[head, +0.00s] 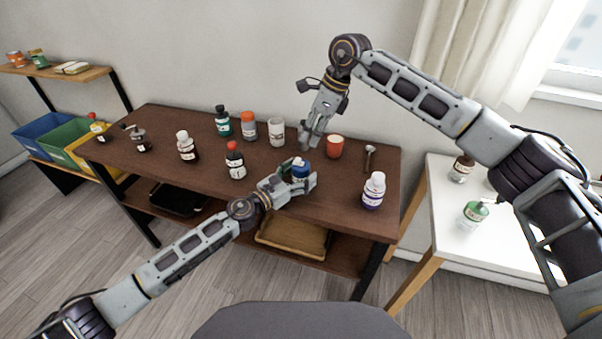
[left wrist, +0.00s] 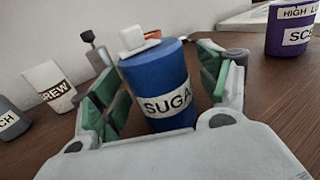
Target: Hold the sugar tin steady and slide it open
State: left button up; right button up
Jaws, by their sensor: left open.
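The sugar tin (left wrist: 160,80) is a blue cylinder with a white label and a white block-like handle (left wrist: 138,40) on top. It stands upright on the brown table, and the blue tin also shows in the head view (head: 301,167), partly hidden by my left gripper. My left gripper (head: 297,178) is open, with its green-padded fingers on both sides of the tin in the left wrist view (left wrist: 168,88). My right gripper (head: 311,141) points down just behind the tin; its jaw opening is too small to make out.
A white cup (head: 276,131) and several bottles stand to the left.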

pick_arm(q)
jog(key=shift+w+d, duration=0.15)
jog(key=shift+w, duration=0.05)
jog(key=c, duration=1.2)
dwell(0.6)
